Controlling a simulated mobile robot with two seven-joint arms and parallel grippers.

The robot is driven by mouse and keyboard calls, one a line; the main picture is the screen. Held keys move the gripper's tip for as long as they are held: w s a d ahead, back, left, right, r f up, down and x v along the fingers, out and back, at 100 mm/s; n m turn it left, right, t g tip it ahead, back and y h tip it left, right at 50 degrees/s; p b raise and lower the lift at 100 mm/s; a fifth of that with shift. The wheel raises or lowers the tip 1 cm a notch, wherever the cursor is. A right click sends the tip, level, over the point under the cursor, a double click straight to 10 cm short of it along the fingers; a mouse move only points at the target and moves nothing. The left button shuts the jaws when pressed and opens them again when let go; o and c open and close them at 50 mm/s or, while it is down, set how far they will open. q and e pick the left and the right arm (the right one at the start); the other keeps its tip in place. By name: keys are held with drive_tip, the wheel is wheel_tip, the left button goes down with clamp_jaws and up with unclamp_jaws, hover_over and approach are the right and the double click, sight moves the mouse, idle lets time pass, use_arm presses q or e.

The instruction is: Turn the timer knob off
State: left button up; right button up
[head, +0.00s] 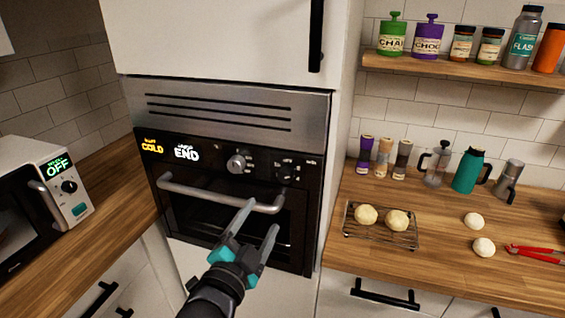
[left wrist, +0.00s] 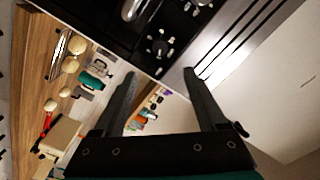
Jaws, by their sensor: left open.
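The oven's black control panel (head: 215,162) shows amber "COLD" and white "END" in the head view. It carries a silver knob (head: 240,163) and, to its right, a darker knob (head: 288,172) with small white marks around it. Their labels are too small to read, so I cannot tell which one is the timer knob. My left gripper (head: 263,215) is open and empty, below the two knobs and in front of the oven door. In the left wrist view, the open fingers (left wrist: 159,73) point toward the panel, and a knob (left wrist: 158,48) shows just beyond them. My right gripper is not in view.
The oven's bar handle (head: 220,195) crosses the door below the panel, close to my left fingers. A microwave (head: 75,205) showing "OFF" stands on the left counter. A wire rack (head: 380,235) with buns lies on the right worktop (head: 440,270).

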sight(285, 178)
use_arm(q)
drive_tip(key=x, duration=1.5)
drive_tip(key=shift+d, duration=0.15)
clamp_jaws()
idle(0.5)
